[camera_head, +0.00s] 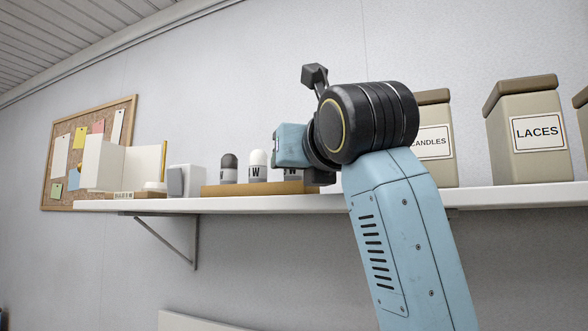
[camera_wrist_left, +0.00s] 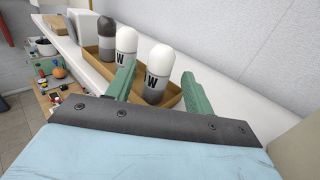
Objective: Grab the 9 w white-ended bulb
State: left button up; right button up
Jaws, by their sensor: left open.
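Three capsule-shaped bulbs stand upright in a tan tray (camera_head: 225,190). In the head view these are a dark-ended bulb (camera_head: 229,165), a white-ended bulb (camera_head: 258,162) and a third bulb (camera_head: 291,174), mostly hidden behind my gripper. The wrist view shows the dark-ended bulb (camera_wrist_left: 106,32), a middle white-ended bulb (camera_wrist_left: 127,42) and a nearest white-ended bulb (camera_wrist_left: 160,63). Grey bands carry a "W"; I cannot read the wattage numbers. My left gripper (camera_wrist_left: 158,72) is open, its green fingers on either side of the nearest bulb in the picture. Contact cannot be told.
The tray is on a white wall shelf (camera_head: 465,199). A white box (camera_head: 187,181) stands left of it. Canisters stand to the right, one labelled candles (camera_head: 436,165) and one laces (camera_head: 535,160). A corkboard (camera_head: 62,165) hangs at the left. Small items lie on a lower surface (camera_wrist_left: 75,125).

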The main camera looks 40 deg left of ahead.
pick_arm(q)
jog(key=x, duration=0.3)
jog(key=shift+a, duration=0.2)
jog(key=shift+s+d, duration=0.1)
jog(key=shift+d, duration=0.05)
jog(key=shift+c, duration=0.6)
jog(key=c, duration=1)
jog(key=shift+o, duration=0.2)
